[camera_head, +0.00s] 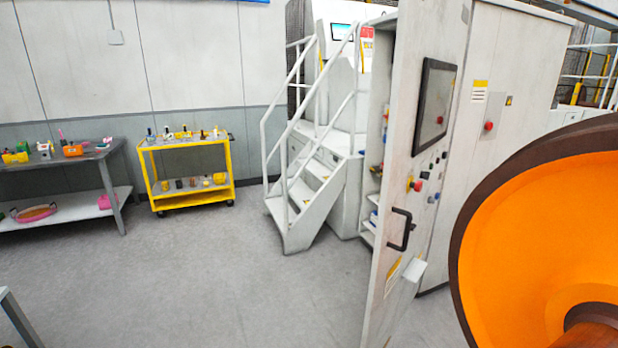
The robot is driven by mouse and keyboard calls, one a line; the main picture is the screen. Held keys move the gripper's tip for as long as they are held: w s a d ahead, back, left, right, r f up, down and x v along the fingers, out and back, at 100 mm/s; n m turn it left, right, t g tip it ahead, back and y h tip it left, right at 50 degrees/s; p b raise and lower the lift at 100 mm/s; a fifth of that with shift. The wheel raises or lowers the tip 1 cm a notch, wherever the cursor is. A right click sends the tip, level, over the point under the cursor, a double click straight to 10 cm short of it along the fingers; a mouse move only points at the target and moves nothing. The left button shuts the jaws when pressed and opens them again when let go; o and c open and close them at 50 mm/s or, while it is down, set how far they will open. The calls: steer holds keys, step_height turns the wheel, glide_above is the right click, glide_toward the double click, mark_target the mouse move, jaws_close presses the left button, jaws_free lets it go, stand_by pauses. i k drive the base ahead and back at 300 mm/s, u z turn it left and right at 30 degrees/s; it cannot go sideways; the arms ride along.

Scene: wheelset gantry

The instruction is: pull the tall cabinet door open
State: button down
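The tall cabinet door (428,165) is a pale grey upright panel right of centre. It stands ajar, swung out from the cabinet (478,140). Through the gap at its left edge I see shelves (367,222) with small coloured items. The door carries a dark screen (434,105), a red button on yellow (414,184), smaller buttons and a black handle (401,229). A yellow label is below the handle. My gripper does not show in this view, so its hold on the handle cannot be seen.
A large orange wheel with a dark rim (545,235) fills the right side, close to the door. White steps with railings (303,190) stand behind the door. A yellow cart (190,172) and a grey workbench (112,160) line the left wall. The floor (215,275) left of the door is clear.

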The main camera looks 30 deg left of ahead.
mark_target(431, 41)
steer(key=u, duration=1)
steer(key=i, duration=0.45)
